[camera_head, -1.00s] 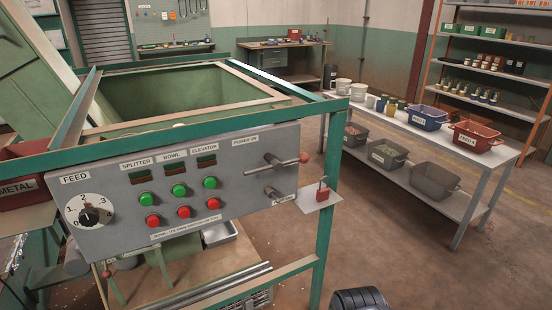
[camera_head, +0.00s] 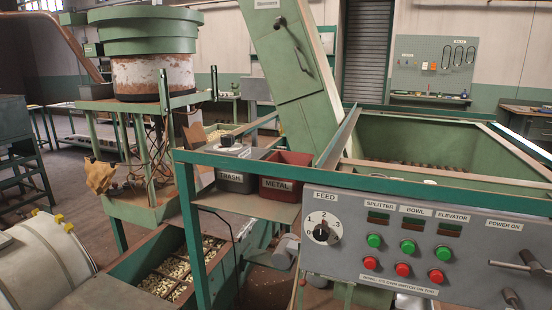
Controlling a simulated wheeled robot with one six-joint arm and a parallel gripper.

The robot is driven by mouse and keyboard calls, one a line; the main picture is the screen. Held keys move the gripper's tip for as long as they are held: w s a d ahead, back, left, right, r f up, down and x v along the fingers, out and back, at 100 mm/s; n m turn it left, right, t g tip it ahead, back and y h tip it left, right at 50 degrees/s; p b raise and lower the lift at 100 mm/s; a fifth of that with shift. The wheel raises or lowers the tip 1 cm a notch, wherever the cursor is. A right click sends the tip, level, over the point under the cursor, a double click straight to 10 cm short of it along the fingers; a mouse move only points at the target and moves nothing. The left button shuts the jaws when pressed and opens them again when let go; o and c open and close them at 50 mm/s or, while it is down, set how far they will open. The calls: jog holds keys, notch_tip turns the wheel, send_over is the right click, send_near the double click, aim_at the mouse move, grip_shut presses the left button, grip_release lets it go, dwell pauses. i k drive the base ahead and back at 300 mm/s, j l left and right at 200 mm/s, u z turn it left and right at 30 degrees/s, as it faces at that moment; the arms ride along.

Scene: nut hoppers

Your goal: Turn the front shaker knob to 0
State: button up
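A grey control panel (camera_head: 345,260) stands at the lower right. At its left end is a round white dial labelled FEED, with a black knob (camera_head: 321,232) and the numbers 0 to 3 around it. Where the knob points is too small to read surely. No label reading "shaker" is legible. A small round black-and-white thing (camera_head: 227,141) sits by the trash bin; I cannot tell whether it is a knob. My gripper is not in view.
Trash (camera_head: 236,182) and metal (camera_head: 285,186) bins sit left of the panel. A green bowl machine (camera_head: 145,32) stands at the back left. A trough of nuts (camera_head: 178,272) lies below. A white drum-like thing (camera_head: 45,262) is at the lower left. A green hopper (camera_head: 420,140) is behind the panel.

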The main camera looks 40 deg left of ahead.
aim_at(227, 140)
jog(key=u, duration=1.95)
